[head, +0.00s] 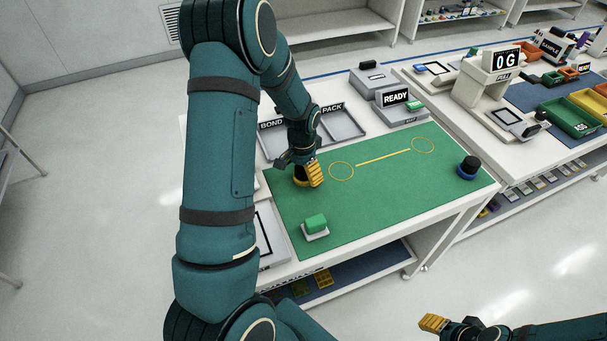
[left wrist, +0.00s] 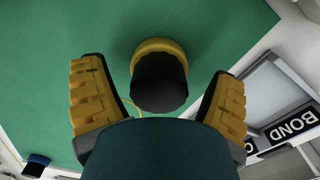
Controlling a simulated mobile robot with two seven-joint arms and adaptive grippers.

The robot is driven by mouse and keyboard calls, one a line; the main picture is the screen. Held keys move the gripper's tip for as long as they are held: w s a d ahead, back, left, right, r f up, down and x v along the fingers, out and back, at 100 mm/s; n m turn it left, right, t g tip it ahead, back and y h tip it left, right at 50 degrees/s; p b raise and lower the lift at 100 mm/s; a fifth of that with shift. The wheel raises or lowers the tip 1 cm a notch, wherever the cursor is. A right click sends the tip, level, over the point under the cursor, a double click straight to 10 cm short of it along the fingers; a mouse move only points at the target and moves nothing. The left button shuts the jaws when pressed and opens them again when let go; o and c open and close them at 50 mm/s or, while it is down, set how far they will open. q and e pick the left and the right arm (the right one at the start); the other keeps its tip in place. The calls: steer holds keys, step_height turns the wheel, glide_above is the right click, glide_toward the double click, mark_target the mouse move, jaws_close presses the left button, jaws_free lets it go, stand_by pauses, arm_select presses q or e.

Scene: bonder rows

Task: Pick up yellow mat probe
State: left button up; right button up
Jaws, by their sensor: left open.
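The yellow mat probe (left wrist: 158,78), a black knob on a yellow round base, stands on the green mat (left wrist: 60,30) between the spread fingers of my left gripper (left wrist: 156,100) in the left wrist view. The fingers are open on either side of it, with gaps showing. In the head view my left gripper (head: 309,174) is low over the mat's left part, and the probe (head: 299,175) is partly hidden by it. My right gripper (head: 433,323) is at the bottom edge, away from the bench, and its jaw opening is not clear.
A blue-based black probe (head: 468,167) stands at the mat's right corner. A green block on a white base (head: 316,225) sits near the front left. Grey BOND and PACK trays (head: 343,124) and a READY device (head: 396,105) line the back. The mat's middle is clear.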

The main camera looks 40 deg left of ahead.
arm_select(q)
steer(key=shift+r, duration=0.1)
steer(key=c, duration=1.4)
